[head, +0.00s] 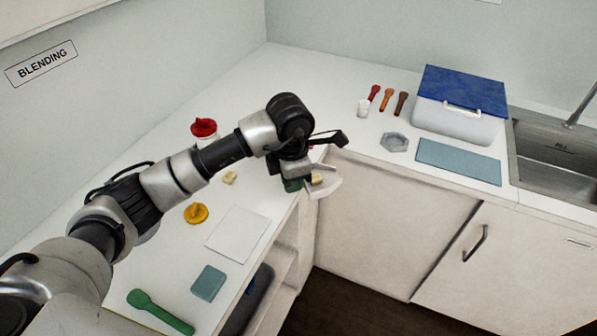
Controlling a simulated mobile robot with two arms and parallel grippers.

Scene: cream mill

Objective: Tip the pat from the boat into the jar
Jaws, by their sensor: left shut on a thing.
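My left gripper (304,178) is shut on a small white boat (330,184), held near the front edge of the left counter. A pale yellow pat (317,179) shows at the boat, partly covered by the gripper. A pale jar (203,141) with a red top (203,127) stands on the left counter behind my arm, its lower part hidden. Whether another jar stands behind the arm I cannot tell. A green piece (292,185) shows just under the gripper, mostly hidden. My right gripper is out of view.
On the left counter are another pale yellow piece (230,178), a yellow knobbed lid (196,213), a white sheet (238,234), a teal square (208,283) and a green spoon (160,312). A blue-lidded box (460,103), a hexagonal dish (395,142) and a sink (556,155) are at right.

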